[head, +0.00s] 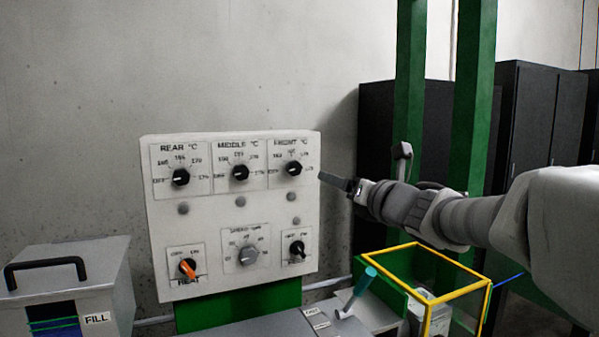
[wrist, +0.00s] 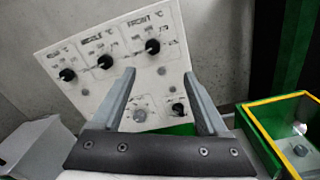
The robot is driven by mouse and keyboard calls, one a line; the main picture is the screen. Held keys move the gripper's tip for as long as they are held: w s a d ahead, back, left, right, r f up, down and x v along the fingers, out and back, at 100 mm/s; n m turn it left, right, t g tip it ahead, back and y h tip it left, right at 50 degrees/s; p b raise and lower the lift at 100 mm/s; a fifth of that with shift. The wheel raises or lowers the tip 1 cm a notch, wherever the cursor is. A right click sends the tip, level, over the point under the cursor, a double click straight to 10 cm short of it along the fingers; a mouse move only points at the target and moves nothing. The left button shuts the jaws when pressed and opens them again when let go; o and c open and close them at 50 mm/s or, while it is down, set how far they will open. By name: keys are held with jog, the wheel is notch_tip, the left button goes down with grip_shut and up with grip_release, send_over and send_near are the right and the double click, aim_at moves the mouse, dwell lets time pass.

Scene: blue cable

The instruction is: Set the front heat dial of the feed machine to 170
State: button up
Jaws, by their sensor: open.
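The feed machine's pale control panel (head: 232,205) stands upright against the wall. Its front heat dial (head: 294,168) is a black knob at the top right, under the label FRONT °C. The pointer is too small to read surely. The dial also shows in the wrist view (wrist: 152,46), beyond and between the fingertips. My gripper (head: 322,177) is just right of the panel's right edge in the head view, near the dial's height. In the wrist view my gripper (wrist: 158,72) is open and empty, its two fingers spread and apart from the dial.
The rear dial (head: 180,177) and middle dial (head: 239,172) share the row. Below are an orange heat switch (head: 188,268), a grey speed knob (head: 248,256) and a black switch (head: 297,248). A yellow-edged guard box (head: 440,290) stands below my arm. A FILL bin (head: 95,290) is at left.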

aim_at(296, 168)
jog(key=shift+n+y, duration=0.4)
jog(key=shift+n, duration=0.4)
jog(key=p+x, duration=0.1)
jog(key=x, duration=0.5)
jog(key=p+x, duration=0.1)
jog(key=x, duration=0.5)
jog(key=p+x, duration=0.1)
jog(key=x, duration=0.5)
jog(key=shift+s+a+f, duration=0.15)
jog(key=shift+a+f, duration=0.15)
jog(key=shift+a, duration=0.15)
jog(key=shift+c, duration=0.2)
grip_shut()
